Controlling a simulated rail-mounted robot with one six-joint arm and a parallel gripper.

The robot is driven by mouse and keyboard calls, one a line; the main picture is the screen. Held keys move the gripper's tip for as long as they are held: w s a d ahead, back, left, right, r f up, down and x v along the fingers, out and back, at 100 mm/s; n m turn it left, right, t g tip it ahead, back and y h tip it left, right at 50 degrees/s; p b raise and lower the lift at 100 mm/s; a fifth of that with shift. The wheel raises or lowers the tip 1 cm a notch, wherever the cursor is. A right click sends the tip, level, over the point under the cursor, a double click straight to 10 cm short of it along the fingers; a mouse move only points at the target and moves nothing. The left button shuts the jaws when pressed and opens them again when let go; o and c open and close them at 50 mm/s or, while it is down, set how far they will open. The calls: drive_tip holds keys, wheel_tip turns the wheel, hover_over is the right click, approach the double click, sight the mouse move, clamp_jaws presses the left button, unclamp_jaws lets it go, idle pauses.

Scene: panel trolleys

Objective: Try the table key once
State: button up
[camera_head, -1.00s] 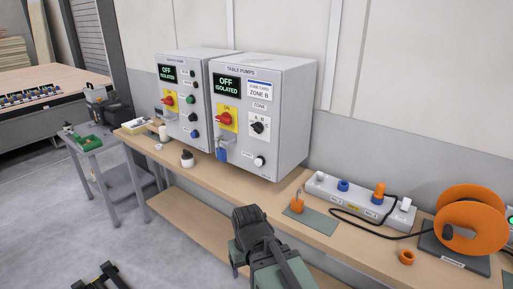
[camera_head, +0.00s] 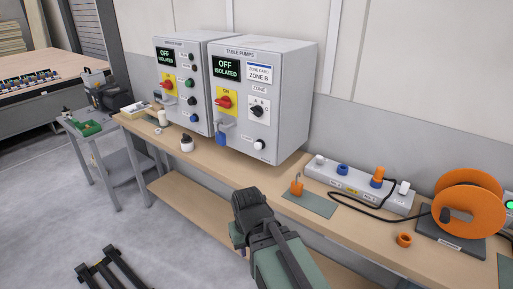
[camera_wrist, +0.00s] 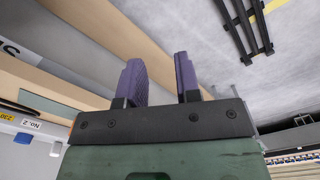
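The table pumps cabinet (camera_head: 290,105) stands on the bench in the head view. Its display (camera_head: 226,69) reads OFF ISOLATED. Below are a red rotary switch (camera_head: 223,102) on a yellow plate, a zone card (camera_head: 259,72) reading ZONE B and a black zone selector (camera_head: 257,111). A blue padlock-like piece (camera_head: 221,138) hangs at the lower left, and a white round button (camera_head: 259,145) sits at the lower right. I cannot tell which part is the key. My gripper (camera_head: 250,205) is in front of the bench, apart from the cabinet. The wrist view shows its purple fingers (camera_wrist: 158,60) apart and empty.
A second cabinet (camera_head: 181,45) stands to the left, also OFF ISOLATED. On the bench are a white-topped bottle (camera_head: 187,144), an orange padlock-like piece (camera_head: 297,186) on a mat, a socket strip (camera_head: 350,190) and an orange cable reel (camera_head: 468,205). Open floor lies at left.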

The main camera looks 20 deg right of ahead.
clamp_jaws()
idle(1.2)
